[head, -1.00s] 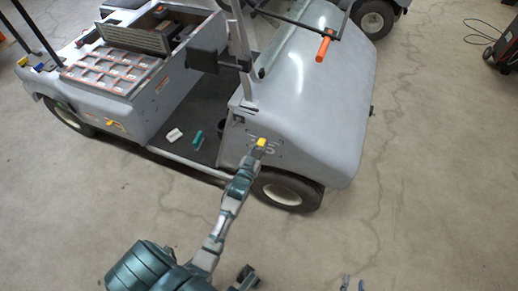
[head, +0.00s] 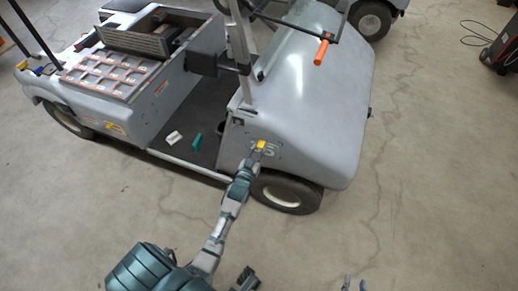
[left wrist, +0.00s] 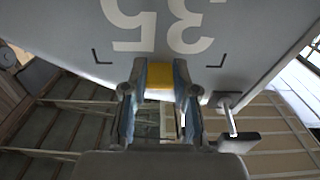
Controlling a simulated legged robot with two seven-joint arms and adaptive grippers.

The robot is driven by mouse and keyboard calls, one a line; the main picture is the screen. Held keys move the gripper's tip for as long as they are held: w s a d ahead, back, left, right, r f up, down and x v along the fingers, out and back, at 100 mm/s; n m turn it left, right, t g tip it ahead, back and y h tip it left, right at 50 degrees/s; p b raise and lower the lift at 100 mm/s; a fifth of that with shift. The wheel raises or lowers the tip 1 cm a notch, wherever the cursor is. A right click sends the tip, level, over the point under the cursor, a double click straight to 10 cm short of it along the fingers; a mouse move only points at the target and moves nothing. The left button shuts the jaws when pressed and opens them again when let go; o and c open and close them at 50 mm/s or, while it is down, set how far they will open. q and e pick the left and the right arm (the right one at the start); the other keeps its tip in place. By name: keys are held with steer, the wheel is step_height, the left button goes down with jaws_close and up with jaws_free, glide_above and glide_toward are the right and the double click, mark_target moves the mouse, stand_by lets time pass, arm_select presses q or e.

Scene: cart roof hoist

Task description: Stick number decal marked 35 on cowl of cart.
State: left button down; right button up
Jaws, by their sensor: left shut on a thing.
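The white number 35 (left wrist: 165,22) lies flat against the grey cowl (head: 318,120) of the cart; it appears upside down in the left wrist view. Dark corner marks (left wrist: 102,57) frame its near side. I cannot make out the decal's own edges. My left gripper (left wrist: 160,75) is shut on a yellow block (left wrist: 159,76), whose far end is at or close to the cowl beside the digits; contact is unclear. In the head view, my left gripper (head: 260,148) partly covers the number. My right gripper (head: 354,285) is at the bottom edge, its fingertips apart and empty.
The front wheel (head: 286,192) sits just below the number. A white item (head: 173,138) and a green item (head: 196,141) lie on the cart floor. An orange-ended bar (head: 321,52) extends above the cowl.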

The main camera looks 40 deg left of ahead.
arm_select(q)
steer(key=shift+w+a, duration=0.15)
steer(key=shift+w, duration=0.4)
arm_select(e)
steer(key=shift+r, duration=0.25)
stand_by(1.6)
arm_select(q)
steer(key=shift+c, duration=1.7)
jaws_free()
steer(key=p+v, duration=0.4)
steer(key=v, duration=0.3)
arm_select(e)
steer(key=r, duration=0.5)
steer(key=shift+w, duration=0.3)
